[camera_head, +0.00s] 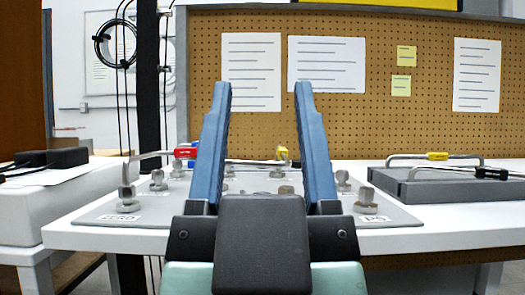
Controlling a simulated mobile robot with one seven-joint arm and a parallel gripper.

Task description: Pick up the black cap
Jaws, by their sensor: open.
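My gripper (262,92) is at the lower middle, with its two blue fingers pointing up and spread apart. Nothing is between them. A black sleeve-like piece (491,173) sits on a thin tube at the right edge, over the grey tray (455,188). It is the nearest match for the black cap, but I cannot tell for sure. It is well to the right of my gripper and beyond it, not touched. My fingers and the black gripper body hide part of the panel behind them.
A grey panel (140,203) with several metal fittings lies on the white table (440,222). A tube with a red band (186,152) and a yellow-marked one (282,153) cross it. Another yellow-marked tube (437,156) is over the tray. Black boxes (50,158) lie at left. A pegboard (420,130) stands behind.

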